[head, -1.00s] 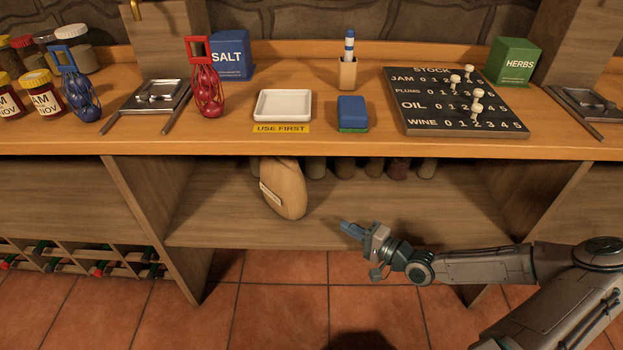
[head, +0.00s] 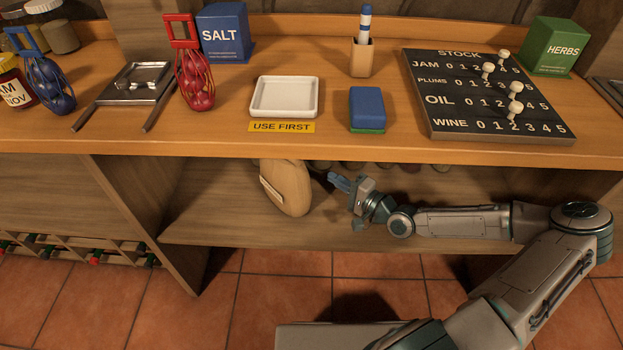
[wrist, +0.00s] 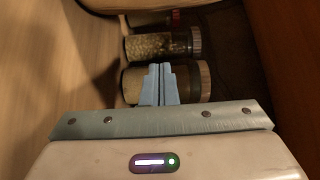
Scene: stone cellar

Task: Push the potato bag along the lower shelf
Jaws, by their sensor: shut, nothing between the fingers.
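The potato bag (head: 287,188) is a tan sack with a pale label, standing on the lower shelf (head: 225,228) under the counter, left of the shelf's middle. Its top is partly hidden by the counter edge. My gripper (head: 335,181) is inside the shelf opening, just right of the bag, with its fingers pointing left toward it. A small gap seems to remain between fingertips and bag. In the wrist view my blue fingers (wrist: 160,84) are pressed together with nothing between them. A tan shape at the top edge of the wrist view (wrist: 135,4) is probably the bag.
Jars stand at the back of the shelf; the wrist view shows one with pale contents (wrist: 158,45). A divider panel (head: 130,205) bounds the shelf on the left. The counter (head: 220,140) overhangs it, carrying a white tray (head: 285,97) and a stock board (head: 490,95).

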